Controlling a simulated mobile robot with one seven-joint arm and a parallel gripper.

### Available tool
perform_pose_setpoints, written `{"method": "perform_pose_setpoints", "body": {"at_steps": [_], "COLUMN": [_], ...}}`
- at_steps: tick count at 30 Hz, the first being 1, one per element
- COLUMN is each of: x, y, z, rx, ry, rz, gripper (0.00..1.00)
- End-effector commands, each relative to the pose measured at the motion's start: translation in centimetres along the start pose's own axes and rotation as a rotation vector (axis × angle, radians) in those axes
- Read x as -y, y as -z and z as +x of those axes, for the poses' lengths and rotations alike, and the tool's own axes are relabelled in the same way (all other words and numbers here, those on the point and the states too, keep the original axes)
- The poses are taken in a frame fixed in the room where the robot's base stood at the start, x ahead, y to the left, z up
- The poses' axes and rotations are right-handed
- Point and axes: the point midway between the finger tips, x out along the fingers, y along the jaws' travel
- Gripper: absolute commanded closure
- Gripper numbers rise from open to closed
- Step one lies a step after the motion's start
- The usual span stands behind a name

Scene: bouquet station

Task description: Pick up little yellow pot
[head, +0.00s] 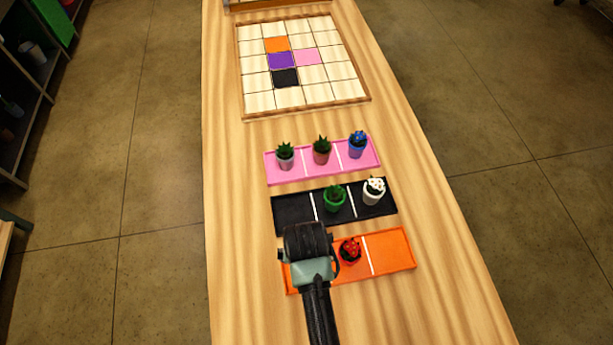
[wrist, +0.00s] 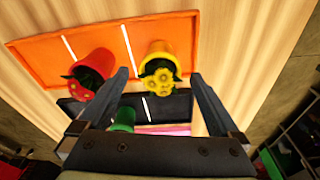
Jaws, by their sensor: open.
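The little yellow pot (wrist: 168,47) with yellow flowers stands in the end compartment of the orange tray (wrist: 45,60) in the wrist view. My gripper (wrist: 160,78) is open; its two fingers show on either side of the flowers, with the pot just beyond the tips. I cannot tell whether either finger touches it. In the head view, my gripper (head: 306,242) covers the left compartment of the orange tray (head: 392,249), so the yellow pot is hidden there.
A red pot (head: 349,253) stands in the middle orange compartment, close beside my gripper; it also shows in the wrist view (wrist: 90,70). The black tray (head: 292,208) holds a green pot (head: 334,198) and a white pot (head: 374,190). The pink tray (head: 300,174) holds three pots.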

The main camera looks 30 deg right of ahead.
Motion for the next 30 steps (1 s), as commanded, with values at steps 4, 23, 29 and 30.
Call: {"method": "perform_pose_setpoints", "body": {"at_steps": [4,23,29,30], "x": [-0.1,0.0,0.0,0.0], "y": [0.0,0.1,0.0,0.0], "z": [1.7,2.6,2.6,2.6], "rx": [0.002,-0.001,-0.001,0.000], "ry": [-0.001,0.000,0.000,0.000], "rz": [0.000,-0.001,-0.001,-0.001], "gripper": [0.01,0.48,0.84,0.91]}}
